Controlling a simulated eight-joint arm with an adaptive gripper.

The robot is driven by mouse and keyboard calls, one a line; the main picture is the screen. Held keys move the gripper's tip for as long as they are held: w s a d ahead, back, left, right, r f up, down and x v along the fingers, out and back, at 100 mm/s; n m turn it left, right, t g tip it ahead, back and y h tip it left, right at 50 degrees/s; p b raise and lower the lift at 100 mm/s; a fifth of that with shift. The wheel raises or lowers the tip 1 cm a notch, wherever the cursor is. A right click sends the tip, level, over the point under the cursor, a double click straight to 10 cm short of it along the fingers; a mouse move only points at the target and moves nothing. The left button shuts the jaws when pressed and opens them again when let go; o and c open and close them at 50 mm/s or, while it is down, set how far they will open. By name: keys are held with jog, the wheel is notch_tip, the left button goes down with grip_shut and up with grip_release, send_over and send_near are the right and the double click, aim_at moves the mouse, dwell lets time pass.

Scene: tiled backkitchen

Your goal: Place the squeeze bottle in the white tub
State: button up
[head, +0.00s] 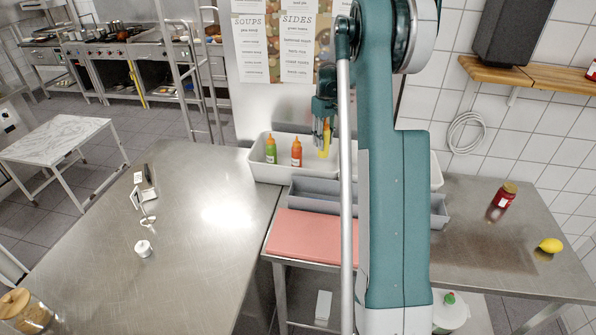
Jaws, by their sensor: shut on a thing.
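My gripper (323,121) points down at the back of the counter and is shut on a yellow squeeze bottle (323,142). The white tub (264,173) stands against the back, behind the grey bin. The yellow bottle is over or within the tub; its lower end is partly hidden, so I cannot tell if it touches the bottom. A green bottle (271,151) and an orange bottle (296,153) stand upright in the tub, left of the gripper. My arm covers the tub's middle right part.
A grey divided bin (313,196) and a pink cutting board (305,234) lie in front of the tub. A red-brown jar (501,200) and a lemon (550,245) are on the right counter. A small white container (143,248) stands on the left counter, which is mostly clear.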

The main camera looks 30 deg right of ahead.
aim_at(323, 152)
jog(key=shift+f, duration=0.1)
jog(key=shift+f, duration=3)
jog(key=shift+f, duration=1.85)
jog(key=shift+f, duration=0.2)
jog(key=o, duration=1)
jog(key=shift+r, duration=0.15)
notch_tip(323, 152, up, 12)
jog(key=shift+r, duration=0.1)
